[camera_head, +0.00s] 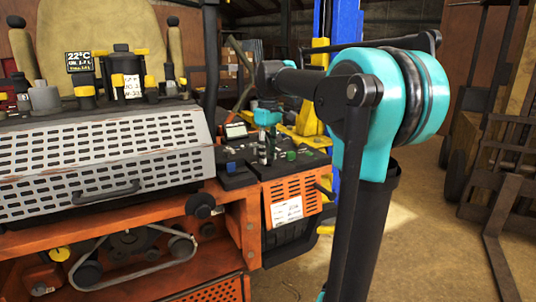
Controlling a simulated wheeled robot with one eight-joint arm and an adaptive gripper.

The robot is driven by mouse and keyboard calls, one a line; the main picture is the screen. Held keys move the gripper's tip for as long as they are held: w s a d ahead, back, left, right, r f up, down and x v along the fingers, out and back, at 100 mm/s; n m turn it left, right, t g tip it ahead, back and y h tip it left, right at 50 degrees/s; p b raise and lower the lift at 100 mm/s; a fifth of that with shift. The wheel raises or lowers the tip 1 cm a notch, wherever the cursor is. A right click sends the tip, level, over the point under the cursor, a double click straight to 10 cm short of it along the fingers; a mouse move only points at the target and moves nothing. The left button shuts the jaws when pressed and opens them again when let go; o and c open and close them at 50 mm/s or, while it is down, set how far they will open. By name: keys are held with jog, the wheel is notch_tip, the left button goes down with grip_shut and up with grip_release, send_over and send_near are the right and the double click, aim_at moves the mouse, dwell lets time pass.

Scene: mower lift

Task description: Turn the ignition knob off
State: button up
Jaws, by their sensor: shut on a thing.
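My gripper (267,140) points down over the black control panel (235,180) on the right side of the orange mower. It is shut on what seems to be the ignition knob, which is small and mostly hidden between the fingers. I cannot tell from this distance which way the knob is turned. A green knob (291,155) stands on the panel just right of the fingers. A small lit display (236,131) sits behind and to the left.
A grey perforated cover (110,155) with a handle fills the left. A tan seat (95,30) stands behind it. A blue lift post (345,100) with yellow parts rises behind my arm. Dark forks (505,205) stand at the right. Some floor is clear at the lower right.

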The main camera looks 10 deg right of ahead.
aim_at(268, 156)
dwell(0.4)
jog(key=o, duration=1.1)
jog(key=shift+o, duration=0.2)
notch_tip(268, 156, up, 12)
